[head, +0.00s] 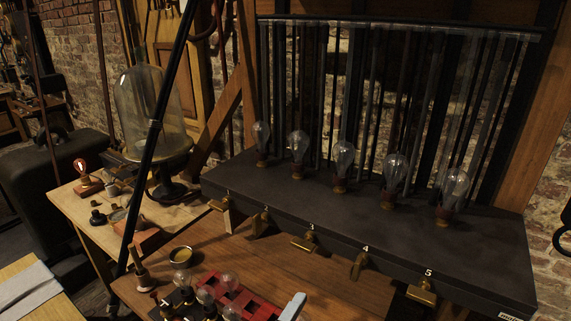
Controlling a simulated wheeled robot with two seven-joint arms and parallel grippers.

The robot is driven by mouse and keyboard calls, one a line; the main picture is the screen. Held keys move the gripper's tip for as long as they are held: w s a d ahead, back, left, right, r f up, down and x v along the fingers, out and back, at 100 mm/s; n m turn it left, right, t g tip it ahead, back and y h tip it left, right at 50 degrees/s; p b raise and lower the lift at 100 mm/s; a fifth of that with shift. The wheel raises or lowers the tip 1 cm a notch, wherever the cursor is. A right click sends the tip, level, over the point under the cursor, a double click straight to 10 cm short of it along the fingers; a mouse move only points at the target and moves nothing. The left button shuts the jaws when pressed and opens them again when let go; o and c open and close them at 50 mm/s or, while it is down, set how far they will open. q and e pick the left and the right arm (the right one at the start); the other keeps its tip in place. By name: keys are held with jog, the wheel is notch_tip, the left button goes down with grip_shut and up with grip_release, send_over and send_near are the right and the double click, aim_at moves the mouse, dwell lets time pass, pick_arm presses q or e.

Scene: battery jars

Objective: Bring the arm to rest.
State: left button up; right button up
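Neither of my grippers can be made out in the head view. A pale grey-blue piece (292,307) shows at the bottom edge, and I cannot tell what it belongs to. A dark shelf (330,215) carries several clear glass bulbs upright in a row, such as the middle bulb (343,158). Brass switches, such as the one under the number 4 (359,265), hang along its front edge at differing angles. A red rack (255,304) with several glass bulbs in and beside it sits on the wooden table (330,280).
Glass tubes (390,90) stand behind the shelf. A thin black pole (158,120) crosses the left side. A glass dome (150,100), a small glowing bulb (82,165) and a brass dish (181,255) are at left. A pale cloth or paper (25,290) lies bottom left.

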pick_arm(q)
jog(key=s+a+f+n+g+y, duration=0.3)
jog(key=a+f+n+g+y, duration=0.25)
jog(key=a+f+n, duration=0.75)
jog(key=s+a+f+n+g+y, duration=0.2)
jog(key=s+a+f+n+g, duration=0.4)
jog(key=s+a+f, duration=0.6)
notch_tip(320, 180, down, 28)
jog(key=s+a+f+g, duration=0.1)
jog(key=s+a+f, duration=0.1)
jog(key=s+f, duration=0.7)
jog(key=s+a+f+g, duration=0.1)
jog(key=s+a+f, duration=0.1)
jog(key=s+f, duration=0.7)
jog(key=shift+s+a+f+m, duration=0.2)
jog(key=shift+s+f+m, duration=0.1)
jog(key=shift+f, duration=0.6)
jog(key=shift+w, duration=0.1)
jog(key=shift+c, duration=0.4)
